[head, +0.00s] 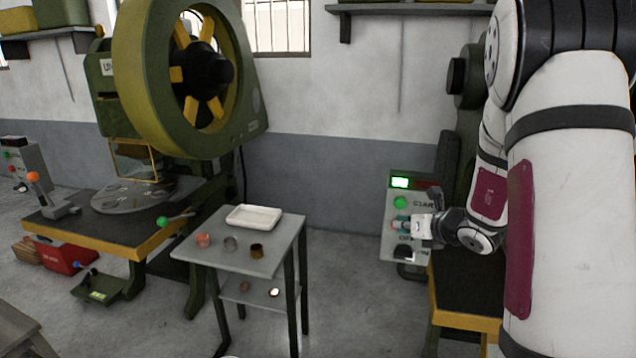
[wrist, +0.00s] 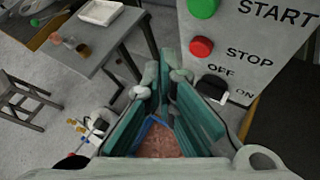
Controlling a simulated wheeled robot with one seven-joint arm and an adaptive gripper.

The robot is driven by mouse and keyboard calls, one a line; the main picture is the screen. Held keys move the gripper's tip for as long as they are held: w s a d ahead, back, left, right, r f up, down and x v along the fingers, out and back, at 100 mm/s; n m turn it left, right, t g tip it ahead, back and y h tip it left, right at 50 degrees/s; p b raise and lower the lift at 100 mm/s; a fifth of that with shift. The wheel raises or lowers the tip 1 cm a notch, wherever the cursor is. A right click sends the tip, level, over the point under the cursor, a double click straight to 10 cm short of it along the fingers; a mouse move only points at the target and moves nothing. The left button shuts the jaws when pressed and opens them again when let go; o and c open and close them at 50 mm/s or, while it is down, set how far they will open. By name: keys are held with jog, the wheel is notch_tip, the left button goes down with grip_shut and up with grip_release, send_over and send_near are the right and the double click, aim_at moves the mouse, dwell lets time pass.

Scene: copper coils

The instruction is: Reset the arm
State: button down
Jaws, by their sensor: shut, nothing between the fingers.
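My arm reaches down the right side of the head view. My gripper (head: 401,223) is in front of the grey control panel (head: 392,243), near its buttons. In the wrist view my gripper (wrist: 164,84) has its teal fingers shut and empty, pointing past the left edge of the panel. The panel carries a green START button (wrist: 203,7), a red STOP button (wrist: 201,46) and a black OFF/ON switch (wrist: 212,87). I cannot tell whether the fingers touch the panel. In the head view a small screen (head: 400,183) is lit green, and the gripper hides part of the panel.
A small metal table (head: 272,262) holds a white tray (head: 254,217) and three small coils, one copper-coloured (head: 203,240). A green press with a large flywheel (head: 130,80) stands at left. Another bench (head: 465,290) stands below my arm. The floor between table and panel is clear.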

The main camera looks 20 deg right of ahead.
jog(key=s+a+r+n+g+y+p, duration=0.1)
jog(key=s+a+r+n+g+y, duration=0.1)
jog(key=s+a+r+n, duration=0.45)
jog(key=s+a+r+n+g+y+p, duration=0.1)
jog(key=s+a+r+n+y, duration=0.15)
jog(key=a+n, duration=0.55)
jog(key=s+a+r+n+g+y+p, duration=0.1)
jog(key=s+a+r+n+g+y, duration=0.25)
jog(key=a, duration=0.65)
jog(key=s+a+r+n+g+h+p, duration=0.1)
jog(key=s+a+r+n+h, duration=0.1)
jog(key=s+n, duration=0.5)
jog(key=s+a+r+n+g+h, duration=0.1)
jog(key=s+a+r+n+h, duration=0.15)
jog(key=s+n, duration=0.4)
jog(key=s+d+n+h, duration=0.2)
jog(key=s+n, duration=0.1)
jog(key=s, duration=0.2)
jog(key=s+d+n+h+p, duration=0.1)
jog(key=s+d+n+h, duration=0.1)
jog(key=s+d+n, duration=0.1)
jog(key=shift+s+d+r, duration=0.2)
jog(key=shift+s+d, duration=0.1)
jog(key=shift+s, duration=0.55)
jog(key=shift+n, duration=0.25)
